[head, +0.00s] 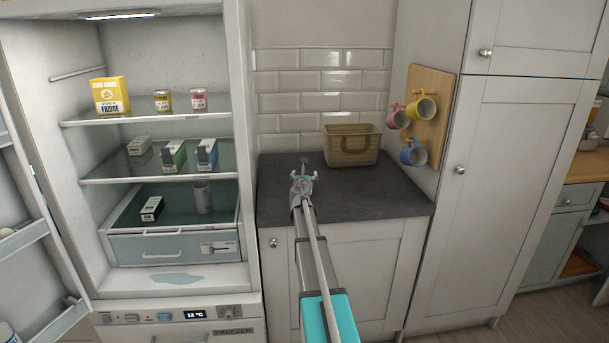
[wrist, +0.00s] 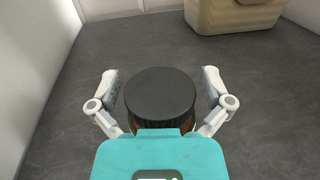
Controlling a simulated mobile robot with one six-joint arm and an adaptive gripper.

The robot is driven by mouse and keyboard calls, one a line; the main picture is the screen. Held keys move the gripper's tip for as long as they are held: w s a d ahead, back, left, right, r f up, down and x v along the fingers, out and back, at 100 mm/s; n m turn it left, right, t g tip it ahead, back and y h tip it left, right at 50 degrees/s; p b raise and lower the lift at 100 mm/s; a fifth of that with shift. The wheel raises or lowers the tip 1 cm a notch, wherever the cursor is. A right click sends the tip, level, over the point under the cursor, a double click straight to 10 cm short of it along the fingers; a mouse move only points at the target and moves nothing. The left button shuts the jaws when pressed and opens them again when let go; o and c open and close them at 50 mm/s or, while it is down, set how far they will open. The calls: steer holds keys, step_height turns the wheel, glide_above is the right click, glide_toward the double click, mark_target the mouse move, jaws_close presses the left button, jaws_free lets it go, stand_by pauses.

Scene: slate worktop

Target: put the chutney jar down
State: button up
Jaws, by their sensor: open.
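The chutney jar (wrist: 160,95) shows in the wrist view as a round black lid with a little brown glass below it. It stands upright on the slate worktop (wrist: 60,130), between the fingers of my gripper (wrist: 162,88). The fingers are open, with a gap on each side of the lid. In the head view my gripper (head: 304,174) is over the worktop (head: 375,205), left of the basket. The jar is hidden or too small to make out there.
A wicker basket (head: 350,150) stands at the back right of the worktop. Mugs hang on a wooden board (head: 432,85) to the right. An open fridge (head: 165,95) with several packages stands on the left. The worktop's front right is clear.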

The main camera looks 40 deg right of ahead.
steer(key=shift+r, duration=0.15)
steer(key=v, duration=1.2)
stand_by(0.8)
